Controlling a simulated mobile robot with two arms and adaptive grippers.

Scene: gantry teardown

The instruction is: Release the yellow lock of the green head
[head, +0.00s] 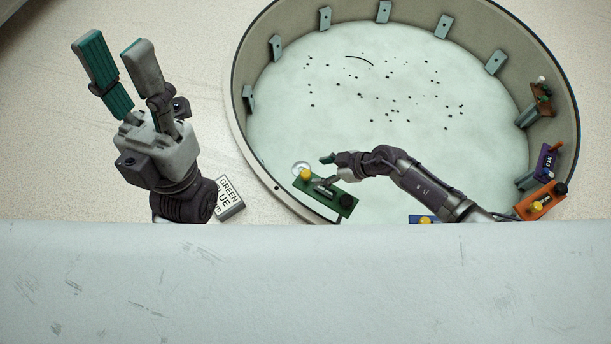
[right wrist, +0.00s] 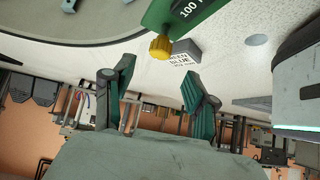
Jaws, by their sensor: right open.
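The green head (head: 345,203) sits at the near-left rim of the round basin, with its yellow lock (head: 305,174) at its left end. In the right wrist view the green head (right wrist: 188,14) is at the top, and the yellow lock (right wrist: 160,46) is a ribbed knob below its edge. My right gripper (head: 323,169) is over the green head beside the lock. In the wrist view the right gripper (right wrist: 158,76) is open and empty, with the lock just beyond its fingertips, apart from them. My left gripper (head: 114,45) is open and empty, left of the basin.
A label block (head: 230,198) stands outside the basin, near the green head. An orange head (head: 541,200), a purple head (head: 547,163) and a brown one (head: 541,99) line the right rim. Part of a blue head (head: 424,219) shows at the front. Dark specks lie on the basin floor (head: 400,125).

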